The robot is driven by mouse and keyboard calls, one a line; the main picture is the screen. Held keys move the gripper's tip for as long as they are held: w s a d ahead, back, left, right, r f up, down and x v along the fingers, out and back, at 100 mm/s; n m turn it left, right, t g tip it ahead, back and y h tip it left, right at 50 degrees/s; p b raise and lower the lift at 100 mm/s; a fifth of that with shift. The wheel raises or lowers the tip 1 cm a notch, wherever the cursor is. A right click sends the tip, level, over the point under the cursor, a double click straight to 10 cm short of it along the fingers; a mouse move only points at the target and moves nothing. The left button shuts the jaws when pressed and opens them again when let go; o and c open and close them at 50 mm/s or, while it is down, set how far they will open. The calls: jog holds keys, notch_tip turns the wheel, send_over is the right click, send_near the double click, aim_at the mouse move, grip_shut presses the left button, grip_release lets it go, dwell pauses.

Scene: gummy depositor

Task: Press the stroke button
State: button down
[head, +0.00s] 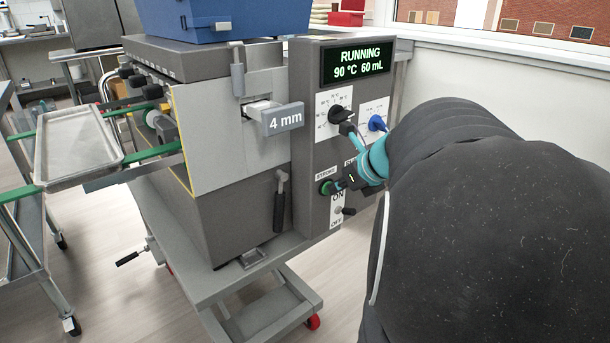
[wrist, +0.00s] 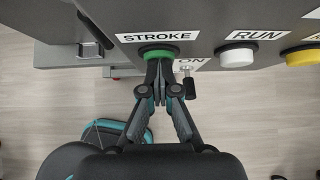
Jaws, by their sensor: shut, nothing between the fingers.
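The green stroke button (wrist: 158,54) sits under the STROKE label (wrist: 158,37) on the machine's control panel (head: 305,120). In the head view the green button (head: 326,187) shows at the panel's lower left, beside my gripper. My gripper (wrist: 159,68) is shut and empty, with its fingertips at the button's front in the wrist view. In the head view my gripper (head: 340,186) reaches in from the right, its fingertips close to the button. I cannot tell for certain whether they touch it. The fingers partly cover the button's lower part.
A white RUN button (wrist: 237,57) and a yellow button (wrist: 303,57) lie right of the stroke button. The ON/OFF toggle (wrist: 189,86) is just beside my fingers. Black (head: 340,115) and blue (head: 377,123) knobs sit above. The display (head: 357,62) reads RUNNING, 90 °C, 60 mL.

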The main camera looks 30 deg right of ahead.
jog(key=s+f+v, duration=0.2)
jog(key=v, duration=1.1)
jog(key=shift+p, duration=0.45)
